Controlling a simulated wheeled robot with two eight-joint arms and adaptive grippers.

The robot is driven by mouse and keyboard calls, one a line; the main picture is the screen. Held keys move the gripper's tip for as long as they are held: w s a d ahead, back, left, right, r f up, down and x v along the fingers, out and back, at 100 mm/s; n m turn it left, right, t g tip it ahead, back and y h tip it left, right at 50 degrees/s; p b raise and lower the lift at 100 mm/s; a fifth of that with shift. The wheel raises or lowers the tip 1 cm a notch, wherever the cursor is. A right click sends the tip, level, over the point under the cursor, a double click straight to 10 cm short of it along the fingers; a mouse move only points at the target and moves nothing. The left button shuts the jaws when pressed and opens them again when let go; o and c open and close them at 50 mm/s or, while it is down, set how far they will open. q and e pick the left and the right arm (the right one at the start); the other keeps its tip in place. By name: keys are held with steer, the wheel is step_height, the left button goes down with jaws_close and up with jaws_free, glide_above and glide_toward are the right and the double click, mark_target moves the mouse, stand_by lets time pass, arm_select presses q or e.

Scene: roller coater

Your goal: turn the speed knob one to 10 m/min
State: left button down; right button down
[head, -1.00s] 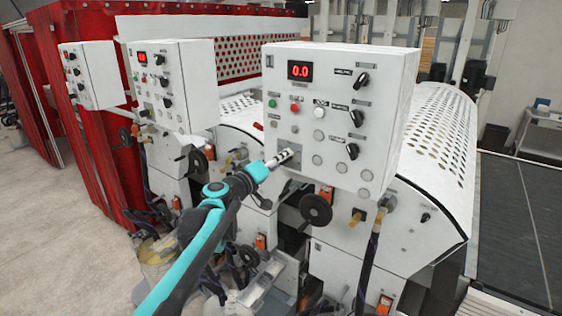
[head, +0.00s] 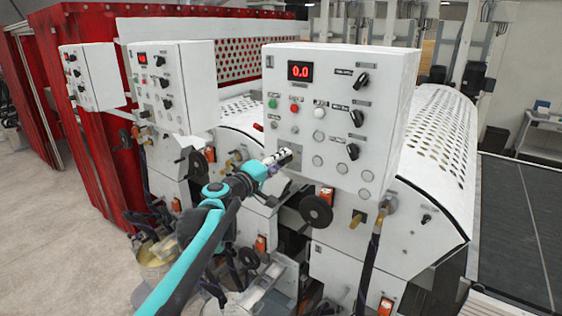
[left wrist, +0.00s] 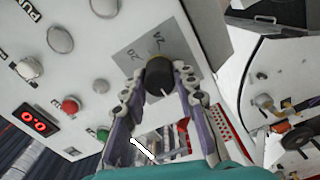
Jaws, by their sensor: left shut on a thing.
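The front control panel (head: 330,85) is a white box with a red display (head: 300,71) reading 0.0. My left gripper (head: 287,156) is at the panel's lower left corner, in front of a small grey plate. In the left wrist view the gripper (left wrist: 160,80) has its two purple fingers on either side of a black round knob (left wrist: 158,76) with a white pointer line, and is shut on it. The knob sits on the grey plate (left wrist: 136,53), whose lettering I cannot read. My right gripper is not in view.
Several black selector knobs (head: 356,118) line the panel's right side. Green (head: 273,103) and red (head: 294,108) buttons sit under the display. A black handwheel (head: 316,210) is below the panel. Two similar panels stand further left.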

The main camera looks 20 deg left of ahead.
arm_select(q)
steer(key=c, duration=1.2)
jaws_free()
steer(key=shift+s+a, duration=0.1)
steer(key=v, duration=1.2)
steer(key=s+d+f+m+g+b, duration=0.2)
steer(key=s+d+f+b, duration=0.25)
steer(key=f, duration=0.55)
steer(key=s+d+f+m+g+b, duration=0.25)
steer(key=f+b, duration=0.25)
steer(key=f, duration=0.4)
steer(key=s+d+f+m+g+b, duration=0.15)
steer(key=s+d+f+b, duration=0.3)
steer(key=f, duration=0.55)
steer(key=s+a+f+m+g+y+b, duration=0.1)
steer(key=s+f+b, duration=0.3)
steer(key=f, duration=0.4)
steer(key=s+a+f+m+g+y+b, duration=0.1)
steer(key=s+f+y+b, duration=0.2)
steer(key=f, duration=0.6)
steer(key=s+a+f+m+g+y+b, duration=0.2)
steer(key=s+f+b, duration=0.5)
steer(key=f, duration=0.1)
steer(key=shift+f, duration=0.3)
